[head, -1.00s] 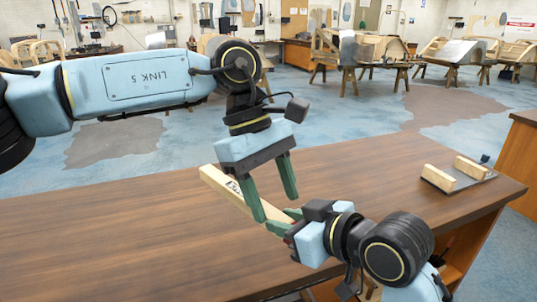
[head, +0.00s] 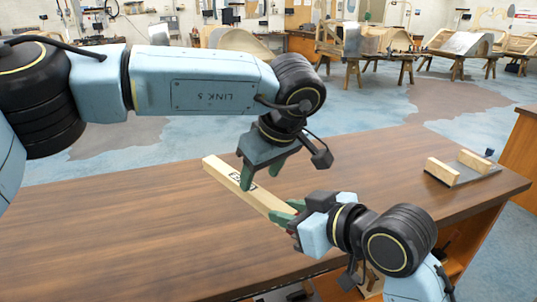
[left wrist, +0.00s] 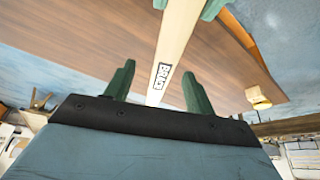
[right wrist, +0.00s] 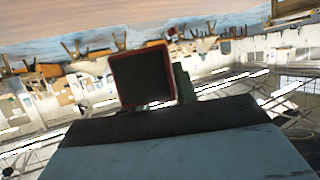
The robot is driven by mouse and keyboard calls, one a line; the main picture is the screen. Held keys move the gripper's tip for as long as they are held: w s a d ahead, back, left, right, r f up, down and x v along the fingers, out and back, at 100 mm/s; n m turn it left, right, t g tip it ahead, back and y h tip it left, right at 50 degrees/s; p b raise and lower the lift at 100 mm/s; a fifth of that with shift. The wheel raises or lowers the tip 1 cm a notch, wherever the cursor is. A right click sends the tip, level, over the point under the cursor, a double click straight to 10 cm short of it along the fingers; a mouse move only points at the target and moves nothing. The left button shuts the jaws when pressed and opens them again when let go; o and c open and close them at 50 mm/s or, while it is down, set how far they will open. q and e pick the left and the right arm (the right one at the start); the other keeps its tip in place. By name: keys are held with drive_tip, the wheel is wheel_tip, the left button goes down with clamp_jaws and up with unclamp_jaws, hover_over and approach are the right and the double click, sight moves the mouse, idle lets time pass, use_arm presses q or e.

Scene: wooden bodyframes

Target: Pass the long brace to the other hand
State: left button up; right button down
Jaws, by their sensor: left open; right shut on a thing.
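The long brace (head: 228,181) is a pale wooden bar with a dark printed label, held slanting above the table. My right gripper (head: 287,212) is shut on its near right end. My left gripper (head: 262,178) is open at the labelled part, fingers pointing down. In the left wrist view the brace (left wrist: 177,35) runs between the open fingers of the left gripper (left wrist: 157,78), with gaps on both sides; the right gripper's green fingers show at the top. In the right wrist view a dark square face with a reddish rim (right wrist: 142,78) hides most of the fingers.
The brown table (head: 120,230) is clear on its left and middle. A dark tray (head: 478,176) with two wooden blocks (head: 443,171) sits at its right end. Wooden frames on trestles (head: 375,45) stand well behind.

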sight(256, 187)
use_arm(q)
drive_tip(key=x, duration=0.5)
drive_tip(key=shift+d+r, duration=0.1)
drive_tip(key=c, duration=1.1)
use_arm(e)
drive_tip(key=shift+s+a, duration=0.1)
use_arm(q)
clamp_jaws()
use_arm(e)
drive_tip(key=c, duration=1.2)
unclamp_jaws()
drive_tip(key=shift+o, duration=1)
